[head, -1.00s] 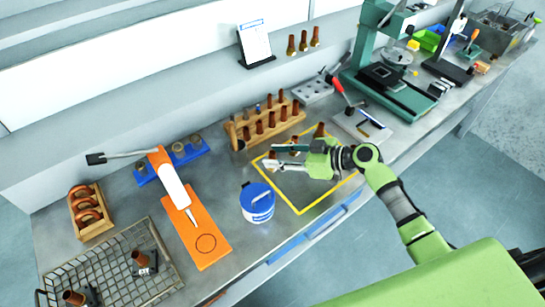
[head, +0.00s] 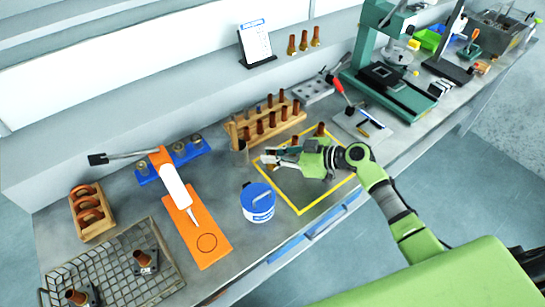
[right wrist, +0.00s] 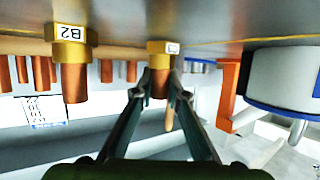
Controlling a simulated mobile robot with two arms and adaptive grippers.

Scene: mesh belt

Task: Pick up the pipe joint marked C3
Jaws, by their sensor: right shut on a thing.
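The pipe joint in my right gripper (right wrist: 160,90) has a brass collar (right wrist: 156,47) with a small white label, too small to read surely, and a copper tube. In the right wrist view, which is upside down, both fingers press on the copper tube from either side. In the head view my right gripper (head: 272,157) is at the left corner of the yellow-outlined square and mostly hides this joint. I cannot tell whether it is off the table. A second joint, labelled B2 (right wrist: 72,55), stands beside it, apart from the fingers. My left gripper is not in view.
A wooden rack (head: 268,124) of copper pieces stands behind the gripper. A blue-lidded tub (head: 257,203) is close in front. An orange board (head: 205,243) and a wire mesh tray (head: 112,285) lie to the left. The yellow-outlined area (head: 300,213) has bare room in front.

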